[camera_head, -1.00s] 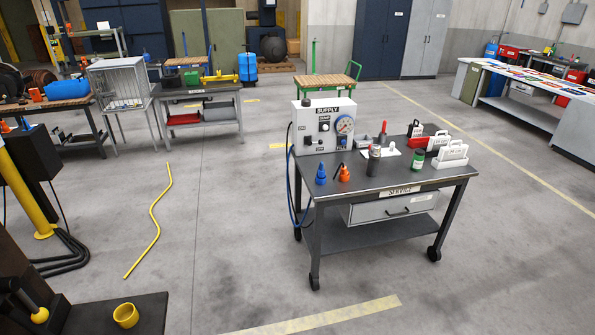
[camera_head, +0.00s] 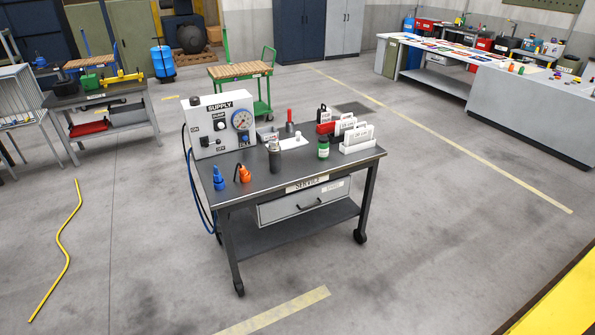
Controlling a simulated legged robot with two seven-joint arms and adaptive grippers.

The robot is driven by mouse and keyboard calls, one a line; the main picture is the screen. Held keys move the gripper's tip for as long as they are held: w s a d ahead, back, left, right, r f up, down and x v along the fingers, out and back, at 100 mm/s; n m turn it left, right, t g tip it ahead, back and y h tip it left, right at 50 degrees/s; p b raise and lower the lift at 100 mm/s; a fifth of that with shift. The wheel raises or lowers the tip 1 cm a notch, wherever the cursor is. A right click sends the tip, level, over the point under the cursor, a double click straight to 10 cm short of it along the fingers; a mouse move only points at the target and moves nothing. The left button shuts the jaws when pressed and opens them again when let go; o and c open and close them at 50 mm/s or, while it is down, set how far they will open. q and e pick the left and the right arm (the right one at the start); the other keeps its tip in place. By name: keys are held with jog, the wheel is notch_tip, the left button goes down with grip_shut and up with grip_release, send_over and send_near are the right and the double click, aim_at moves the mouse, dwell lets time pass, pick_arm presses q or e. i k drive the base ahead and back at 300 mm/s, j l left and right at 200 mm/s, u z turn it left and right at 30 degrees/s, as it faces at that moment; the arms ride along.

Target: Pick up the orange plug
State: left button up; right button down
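The orange plug (camera_head: 244,174) stands upright on the left front part of the dark service cart top (camera_head: 295,176). A blue plug (camera_head: 219,179) stands just to its left, apart from it. The white supply box (camera_head: 219,125) with a gauge is behind the plugs. Neither of my grippers is in view, and nothing touches the orange plug.
The cart also holds a green bottle (camera_head: 323,148) and white holders (camera_head: 356,138). Blue hoses (camera_head: 196,188) hang at its left side. A yellow cable (camera_head: 62,245) lies on the floor at left. A yellow edge (camera_head: 562,303) fills the lower right corner. Floor in front is clear.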

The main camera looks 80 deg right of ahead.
aim_at(243, 171)
jog(key=z, duration=2.35)
jog(key=i+j+z, duration=0.1)
jog(key=z, duration=0.25)
jog(key=i+j+z, duration=0.2)
jog(key=z, duration=0.2)
jog(key=i+j+z, duration=0.1)
jog(key=j, duration=0.25)
jog(key=i+j+z, duration=0.1)
jog(key=i+j, duration=0.15)
jog(key=i+j+z, duration=0.1)
jog(key=j, duration=0.3)
jog(key=i+j+z, duration=0.1)
jog(key=j, duration=0.3)
jog(key=i+j, duration=0.2)
jog(key=j, duration=0.15)
jog(key=i+j+z, duration=0.15)
jog(key=j, duration=0.2)
